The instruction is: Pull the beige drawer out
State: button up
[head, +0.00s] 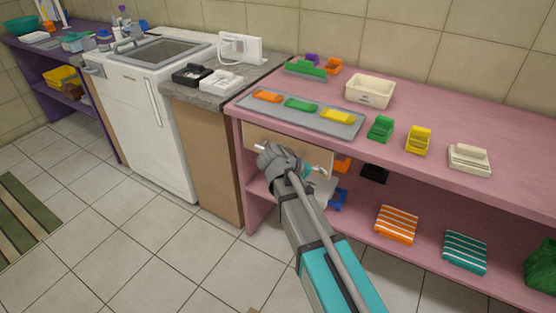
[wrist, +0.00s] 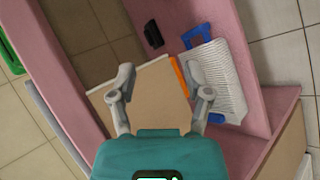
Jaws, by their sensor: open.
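The beige drawer (head: 262,135) sits under the left end of the pink counter. Its front shows partly behind my arm, and I cannot tell whether it stands out from the counter. In the wrist view, a beige panel (wrist: 150,100) that looks like the drawer lies between and beyond my fingers. My gripper (head: 295,160) is in front of the drawer. In the wrist view my gripper (wrist: 165,85) has its two fingers spread apart with nothing held between them. I cannot make out a handle clearly or tell whether the fingers touch the drawer.
The pink counter (head: 450,105) carries a grey tray (head: 350,124) of coloured pieces and several small containers. The shelf below holds an orange striped cloth (head: 397,224) and a teal striped cloth (head: 465,252). A white dishwasher (head: 150,120) stands left. Tiled floor (head: 150,235) is open at left.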

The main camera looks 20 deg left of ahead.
jog(key=s+a+r+n+t+b, duration=0.1)
jog(key=a+t, duration=0.1)
jog(key=a, duration=0.5)
jog(key=s+a+r+n+t+b, duration=0.1)
jog(key=a+t+b, duration=0.1)
jog(key=a, duration=0.6)
jog(key=s+a+r+n+t+h+b, duration=0.1)
jog(key=a+n+t+b, duration=0.1)
jog(key=a, duration=0.6)
jog(key=shift+t, duration=0.5)
jog(key=shift+w+d+f, duration=0.1)
jog(key=b+x, duration=0.2)
jog(key=x, duration=1.1)
jog(key=shift+w+d, duration=0.2)
jog(key=shift+d, duration=0.05)
jog(key=shift+c, duration=0.3)
grip_shut()
